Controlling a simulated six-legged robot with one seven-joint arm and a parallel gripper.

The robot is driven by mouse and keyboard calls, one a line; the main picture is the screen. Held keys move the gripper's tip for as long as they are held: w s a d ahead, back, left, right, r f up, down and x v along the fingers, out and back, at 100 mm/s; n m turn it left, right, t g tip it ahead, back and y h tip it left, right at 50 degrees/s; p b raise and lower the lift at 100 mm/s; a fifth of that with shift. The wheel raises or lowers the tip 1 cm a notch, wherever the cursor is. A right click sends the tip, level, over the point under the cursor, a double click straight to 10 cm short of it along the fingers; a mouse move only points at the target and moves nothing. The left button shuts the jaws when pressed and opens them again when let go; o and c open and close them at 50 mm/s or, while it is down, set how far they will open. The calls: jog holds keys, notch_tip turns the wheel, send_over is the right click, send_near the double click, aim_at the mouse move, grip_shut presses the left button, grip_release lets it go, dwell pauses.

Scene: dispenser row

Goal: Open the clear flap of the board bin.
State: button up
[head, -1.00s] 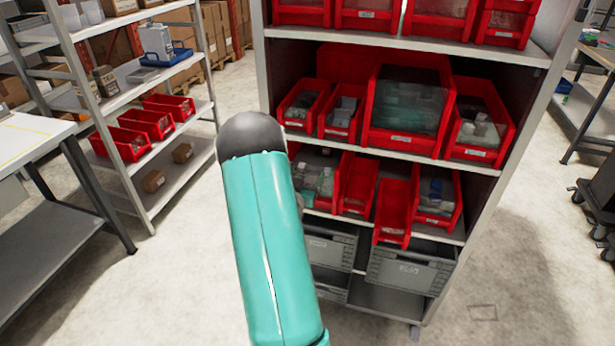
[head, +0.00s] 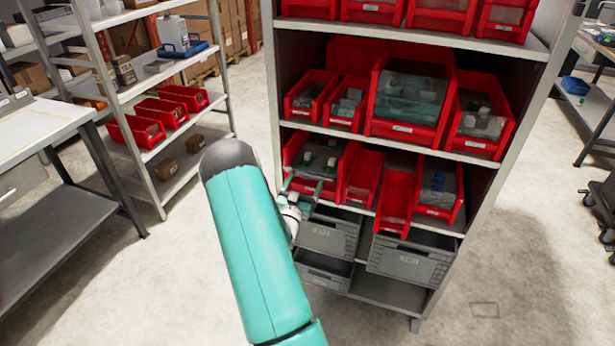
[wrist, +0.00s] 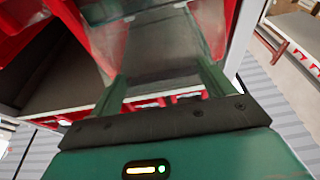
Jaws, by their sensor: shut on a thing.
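The board bin, a red bin (head: 345,170) at the left end of the lower bin row, holds green and pale pieces. My gripper (head: 303,183) is at its front lower left, with two green fingers reaching up to the bin. In the wrist view my gripper (wrist: 160,78) has a greyish see-through panel, the clear flap (wrist: 160,45), between its fingers, and it is shut on this flap. The flap's edges are blurred, and I cannot tell how far it is tilted. My forearm hides the area below and left of the bin.
A narrow red bin (head: 364,178) stands right beside it, then an empty red bin (head: 395,200) sticking forward. Grey crates (head: 328,236) stand below. A side rack (head: 150,95) and a table are on the left.

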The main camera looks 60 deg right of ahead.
jog(key=f, duration=0.1)
jog(key=a+f, duration=0.1)
jog(key=f, duration=0.1)
jog(key=shift+a+f, duration=0.15)
jog(key=shift+a, duration=0.1)
jog(key=shift+a+f, duration=0.25)
jog(key=shift+f, duration=0.85)
jog(key=c, duration=0.9)
jog(key=o, duration=0.8)
jog(key=shift+s, duration=0.1)
jog(key=shift+c, duration=0.2)
jog(key=o, duration=1.5)
jog(key=shift+r, duration=0.25)
jog(key=shift+c, duration=0.2)
jog(key=a+f, duration=0.3)
jog(key=f, duration=0.4)
jog(key=s+a+f, duration=0.1)
jog(key=a+f, duration=0.3)
jog(key=f, duration=0.3)
jog(key=shift+a, duration=0.15)
jog(key=shift+s+a+f, duration=0.1)
